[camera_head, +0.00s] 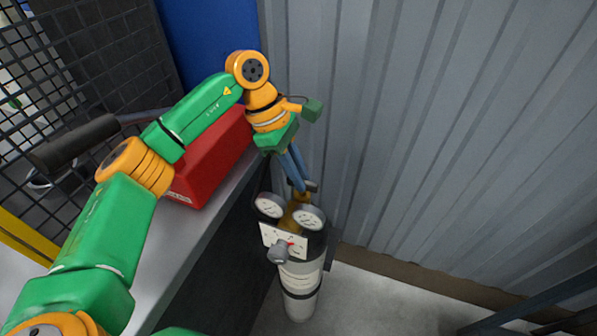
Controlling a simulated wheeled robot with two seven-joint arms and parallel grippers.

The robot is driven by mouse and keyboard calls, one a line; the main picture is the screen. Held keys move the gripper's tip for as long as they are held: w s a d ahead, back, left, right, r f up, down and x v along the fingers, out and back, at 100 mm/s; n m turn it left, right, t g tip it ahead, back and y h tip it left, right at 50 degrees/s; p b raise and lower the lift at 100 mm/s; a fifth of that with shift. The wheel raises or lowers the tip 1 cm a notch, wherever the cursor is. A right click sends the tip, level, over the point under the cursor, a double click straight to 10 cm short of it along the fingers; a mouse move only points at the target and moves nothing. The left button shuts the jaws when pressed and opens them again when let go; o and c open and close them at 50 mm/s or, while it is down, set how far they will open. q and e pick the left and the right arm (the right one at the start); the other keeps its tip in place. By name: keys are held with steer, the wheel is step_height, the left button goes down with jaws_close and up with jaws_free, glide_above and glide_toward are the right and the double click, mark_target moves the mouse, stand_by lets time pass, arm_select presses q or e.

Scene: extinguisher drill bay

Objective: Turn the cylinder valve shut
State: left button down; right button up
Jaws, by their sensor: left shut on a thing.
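The cylinder (301,304) stands upright on the floor near the corrugated wall, pale with dark bands. On its top is a brass valve body (296,214) with two round gauges (269,206) beside it. A white plate with a grey knob (278,254) is at its front. My left gripper (299,183) reaches down from above with its long blue-grey fingers shut on the cylinder valve (312,186) at the top. The fingertips partly hide the valve, so its turn angle cannot be read. My right gripper is not in view.
A red box (212,160) sits on the grey bench (213,220) to the left of the cylinder, beneath my left arm. A black mesh panel (95,60) stands at the back left. The corrugated wall (430,130) closes the right side. Floor is clear right of the cylinder.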

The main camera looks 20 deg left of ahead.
arm_select(q)
steer(key=shift+f, duration=0.1)
steer(key=c, duration=0.9)
jaws_free()
steer(key=shift+d, duration=0.1)
steer(key=v, duration=0.7)
